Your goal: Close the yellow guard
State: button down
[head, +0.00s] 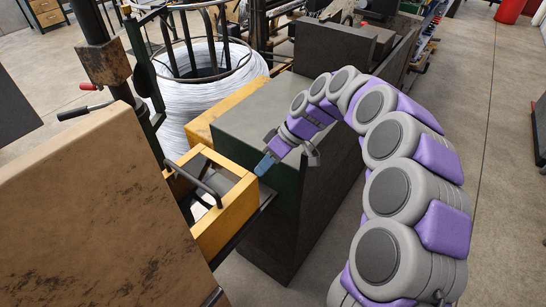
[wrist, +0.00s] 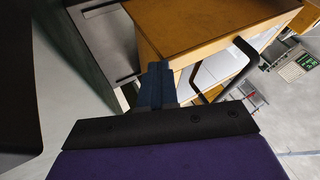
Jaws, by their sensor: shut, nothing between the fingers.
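The yellow guard (head: 239,212) is an open box-like frame with a dark bar handle (head: 199,184) across its opening. It sits between a worn brown panel and a dark green machine body. In the wrist view the guard (wrist: 200,25) fills the upper middle, with its handle (wrist: 230,72) to the right. My gripper (head: 264,164) has blue fingers, shut and empty, at the guard's upper right corner. In the wrist view the fingers (wrist: 157,84) overlap the guard's lower left corner. I cannot tell whether they touch it.
The dark green machine body (head: 270,130) stands close under my gripper. The worn brown panel (head: 85,215) is at the left. A large coil of silvery wire (head: 200,90) stands behind. The concrete floor (head: 490,120) at the right is mostly open.

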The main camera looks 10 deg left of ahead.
aim_at(202, 230)
jog(key=s+a, duration=0.2)
jog(key=s, duration=0.4)
jog(key=s+a+p, duration=0.1)
jog(key=s+a, duration=0.2)
jog(key=s, duration=0.4)
jog(key=s+a, duration=0.3)
jog(key=s, duration=0.3)
jog(key=shift+s+p, duration=0.15)
jog(key=shift+p, duration=0.15)
